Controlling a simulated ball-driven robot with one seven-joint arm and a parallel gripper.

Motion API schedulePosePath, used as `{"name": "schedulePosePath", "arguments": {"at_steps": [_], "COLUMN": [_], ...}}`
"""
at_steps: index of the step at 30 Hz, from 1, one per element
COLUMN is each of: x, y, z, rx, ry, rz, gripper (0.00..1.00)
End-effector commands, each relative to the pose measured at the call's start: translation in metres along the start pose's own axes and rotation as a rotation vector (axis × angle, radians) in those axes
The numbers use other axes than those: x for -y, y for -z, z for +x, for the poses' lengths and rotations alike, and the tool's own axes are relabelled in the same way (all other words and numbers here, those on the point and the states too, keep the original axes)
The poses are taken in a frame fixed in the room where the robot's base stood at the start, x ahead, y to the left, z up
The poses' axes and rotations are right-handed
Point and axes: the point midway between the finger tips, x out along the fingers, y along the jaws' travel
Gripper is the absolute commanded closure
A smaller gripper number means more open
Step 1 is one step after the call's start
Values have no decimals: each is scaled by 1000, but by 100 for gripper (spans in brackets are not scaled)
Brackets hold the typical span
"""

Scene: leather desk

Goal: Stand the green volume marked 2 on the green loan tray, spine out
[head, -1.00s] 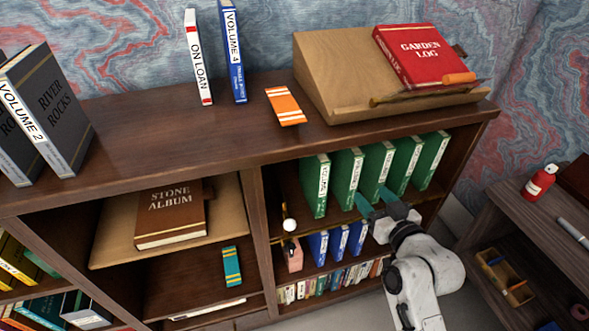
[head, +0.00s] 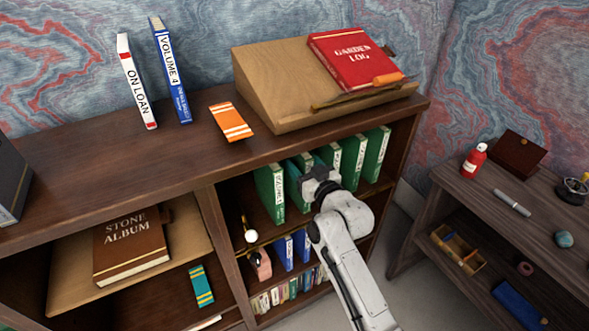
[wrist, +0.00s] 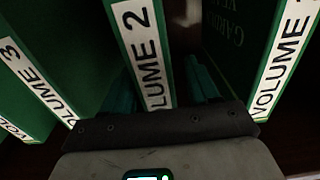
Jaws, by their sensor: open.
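The green volume marked 2 (wrist: 143,50) stands upright in the wrist view, its white spine label facing me. My gripper (wrist: 165,88) is open, with one teal finger on each side of this volume. I cannot tell whether the fingers touch it. In the head view my gripper (head: 318,182) is at the row of green books on the upper shelf, and the wrist hides part of the row. I cannot make out the 2 there. I see no green loan tray in either view.
Volume 3 (wrist: 38,80) and a volume marked 1 (wrist: 283,60) stand close on either side. The shelf board above and blue books (head: 284,252) below bound the space. On top stand a white ON LOAN book (head: 136,85), blue Volume 4 (head: 170,70) and a sloped stand (head: 285,95).

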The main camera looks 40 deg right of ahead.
Motion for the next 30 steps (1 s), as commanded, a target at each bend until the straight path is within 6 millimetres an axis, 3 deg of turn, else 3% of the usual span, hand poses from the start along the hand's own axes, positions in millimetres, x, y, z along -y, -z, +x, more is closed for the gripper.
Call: {"name": "schedulePosePath", "arguments": {"at_steps": [5, 13, 30], "x": [0, 0, 0], "y": [1, 0, 0], "z": [18, 20, 20], "rx": [0, 0, 0], "ry": [0, 0, 0], "rz": [1, 1, 1], "gripper": [40, 40, 94]}}
